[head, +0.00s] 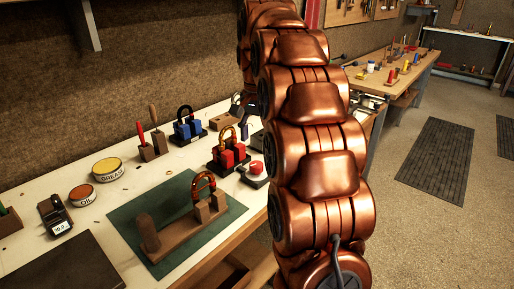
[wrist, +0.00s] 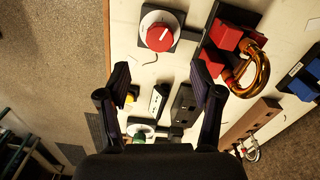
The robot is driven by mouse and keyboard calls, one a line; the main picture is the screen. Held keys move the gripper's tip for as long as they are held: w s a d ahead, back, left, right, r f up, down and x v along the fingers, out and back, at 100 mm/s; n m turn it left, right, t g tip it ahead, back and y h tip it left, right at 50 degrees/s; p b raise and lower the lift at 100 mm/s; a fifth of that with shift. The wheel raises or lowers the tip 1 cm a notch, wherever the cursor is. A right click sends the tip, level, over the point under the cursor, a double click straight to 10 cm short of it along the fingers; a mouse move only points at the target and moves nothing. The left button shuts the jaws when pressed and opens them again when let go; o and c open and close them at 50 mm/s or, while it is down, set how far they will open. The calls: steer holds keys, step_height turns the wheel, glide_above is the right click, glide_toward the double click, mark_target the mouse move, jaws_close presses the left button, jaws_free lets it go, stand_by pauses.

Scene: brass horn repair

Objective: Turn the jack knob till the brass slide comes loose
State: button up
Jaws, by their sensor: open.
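A red knob (wrist: 160,38) with a white pointer mark sits on a white dial plate on a dark base; the head view shows it on the bench (head: 256,168). Beside it, red blocks (wrist: 228,35) hold a U-shaped brass slide (wrist: 250,75); in the head view the slide arches over the red blocks (head: 228,155). My gripper (wrist: 160,80) is open and empty in the wrist view, its fingers apart, with the knob beyond the tips and the brass slide right of the right finger.
A green mat (head: 150,222) carries a wooden holder with another slide. Blue blocks (head: 187,130) with a dark slide stand behind. A grease tin (head: 108,169), an oil tin (head: 82,195) and a gauge reading 30.0 (head: 56,215) are left. Floor mats lie right.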

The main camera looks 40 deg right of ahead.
steer(key=shift+r, duration=1.9)
steer(key=s+a+n+p, duration=0.6)
steer(key=s+a, duration=0.6)
steer(key=a, duration=0.2)
steer(key=s+a+f+n+g+p, duration=0.1)
steer(key=s+a+f+n+p, duration=0.1)
steer(key=s, duration=0.7)
steer(key=s+a+f+n+p, duration=0.2)
steer(key=s+a+f+n, duration=0.2)
steer(key=s, duration=0.5)
steer(key=shift+s+a+f+n+g+p, duration=0.3)
steer(key=shift+s+a+f+g+p, duration=0.1)
steer(key=shift+a+f, duration=0.2)
